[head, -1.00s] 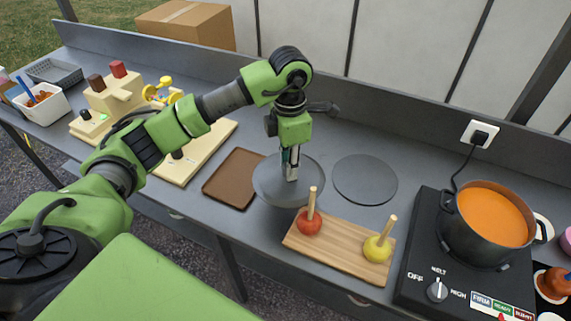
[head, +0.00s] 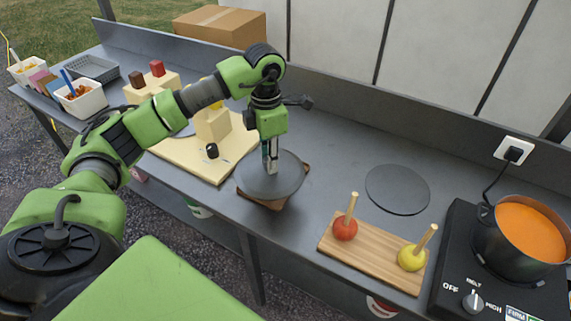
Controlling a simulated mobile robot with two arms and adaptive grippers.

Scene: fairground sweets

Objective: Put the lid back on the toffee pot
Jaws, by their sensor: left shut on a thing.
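The toffee pot (head: 522,233) is a dark pot full of orange toffee, uncovered, on a black hotplate (head: 452,262) at the right edge. My left gripper (head: 271,166) points down and is shut on the middle of a round grey lid (head: 288,182). The fingers hide the part they grip. The lid is held left of the pot, well apart from it, over a brown mat (head: 247,195) that it mostly covers. I cannot tell how high it is above the mat. My right gripper is not in view.
A flat grey disc (head: 397,189) lies on the counter between lid and pot. A wooden board (head: 377,259) with a red and a yellow apple on upright sticks is at the front. A cream stand (head: 212,150) is on the left. A power cable runs to the wall socket (head: 514,150).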

